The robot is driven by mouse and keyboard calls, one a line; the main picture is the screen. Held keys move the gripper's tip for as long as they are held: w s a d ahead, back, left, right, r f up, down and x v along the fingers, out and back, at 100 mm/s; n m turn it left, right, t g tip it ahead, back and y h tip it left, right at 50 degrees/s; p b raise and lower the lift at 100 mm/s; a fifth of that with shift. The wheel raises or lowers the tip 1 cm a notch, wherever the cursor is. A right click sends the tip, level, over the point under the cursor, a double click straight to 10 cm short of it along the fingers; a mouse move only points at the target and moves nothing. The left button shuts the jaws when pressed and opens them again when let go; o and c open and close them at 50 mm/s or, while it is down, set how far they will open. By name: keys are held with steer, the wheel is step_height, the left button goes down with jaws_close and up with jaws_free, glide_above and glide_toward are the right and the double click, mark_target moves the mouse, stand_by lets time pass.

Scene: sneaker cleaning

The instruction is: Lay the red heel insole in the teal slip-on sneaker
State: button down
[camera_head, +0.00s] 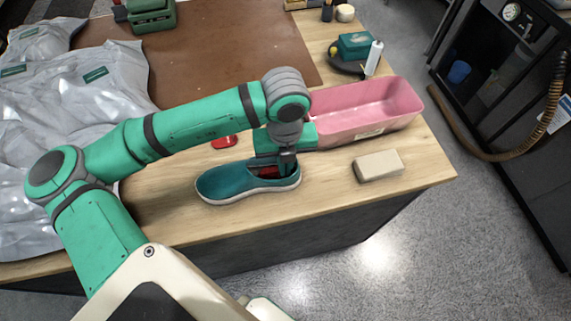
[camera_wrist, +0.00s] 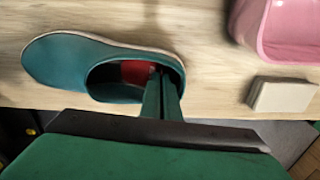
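The teal slip-on sneaker (camera_head: 232,182) stands upright on the wooden table near its front edge, toe to the left and heel to the right. It also shows in the wrist view (camera_wrist: 75,62). The red heel insole (camera_head: 268,172) shows inside the shoe's opening, also in the wrist view (camera_wrist: 135,72). My gripper (camera_head: 287,165) points down into the heel end of the opening. Its fingers (camera_wrist: 160,82) are close together, with the insole's edge at their tips. The grip itself is partly hidden by the fingers and the shoe's collar.
A pink bin (camera_head: 385,110) stands behind and right of the sneaker. A beige block (camera_head: 378,166) lies to the right. A small red object (camera_head: 224,142) lies behind the sneaker. Grey bags (camera_head: 75,90) fill the left. The table's front edge (camera_head: 300,220) is close to the shoe.

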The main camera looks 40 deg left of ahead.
steer(key=c, duration=1.9)
jaws_free()
steer(key=shift+c, duration=0.2)
steer(key=shift+s+a, duration=0.1)
step_height(320, 180, up, 11)
steer(key=shift+f, duration=0.15)
